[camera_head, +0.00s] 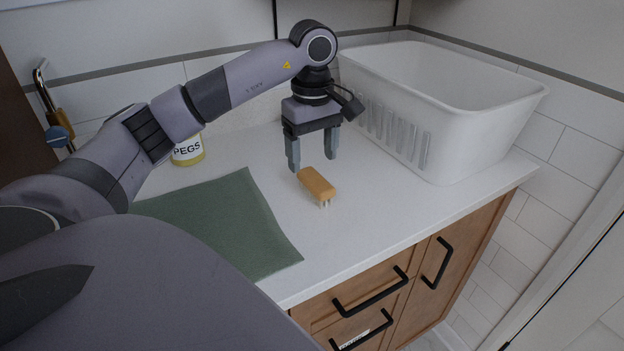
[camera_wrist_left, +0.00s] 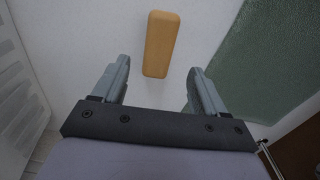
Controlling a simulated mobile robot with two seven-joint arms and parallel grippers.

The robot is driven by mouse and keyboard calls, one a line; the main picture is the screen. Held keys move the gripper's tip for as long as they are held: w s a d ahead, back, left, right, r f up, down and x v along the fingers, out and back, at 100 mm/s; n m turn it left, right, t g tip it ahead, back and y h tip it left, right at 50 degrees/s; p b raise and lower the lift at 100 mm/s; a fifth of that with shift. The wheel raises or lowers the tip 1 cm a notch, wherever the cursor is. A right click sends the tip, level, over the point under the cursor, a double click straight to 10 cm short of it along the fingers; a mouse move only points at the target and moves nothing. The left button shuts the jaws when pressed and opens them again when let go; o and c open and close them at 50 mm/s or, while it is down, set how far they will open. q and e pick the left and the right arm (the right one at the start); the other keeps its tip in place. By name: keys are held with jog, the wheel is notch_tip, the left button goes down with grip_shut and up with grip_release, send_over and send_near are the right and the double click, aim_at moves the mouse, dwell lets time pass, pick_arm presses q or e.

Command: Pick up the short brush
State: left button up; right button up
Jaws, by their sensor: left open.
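The short brush (camera_head: 317,183) has a wooden block back and pale bristles underneath. It lies bristles down on the white counter, in front of the white basket. It also shows in the left wrist view (camera_wrist_left: 161,44), at the top middle, beyond the fingertips and roughly in line with the gap between them. My left gripper (camera_head: 313,166) points down, open and empty, just behind and above the brush; it appears apart from it. Its two grey fingers also show in the left wrist view (camera_wrist_left: 158,68). My right gripper is not in view.
A white slotted basket (camera_head: 478,135) stands right of the brush at the back. A green cloth (camera_head: 225,222) lies flat to the left. A jar labelled PEGS (camera_head: 188,152) is partly hidden behind my left arm. The white counter (camera_head: 350,230) is clear in front of the brush, above wooden drawers.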

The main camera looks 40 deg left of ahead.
aim_at(316, 179)
pick_arm(q)
jog(key=f, duration=0.6)
jog(key=shift+d+f+p, duration=0.2)
jog(key=shift+d+p, duration=0.15)
jog(key=c, duration=1.1)
jog(key=shift+o, duration=0.2)
jog(key=shift+w+r, duration=0.1)
notch_tip(316, 179, up, 9)
jog(key=shift+f, duration=0.15)
notch_tip(316, 179, up, 11)
jog(key=p, duration=0.4)
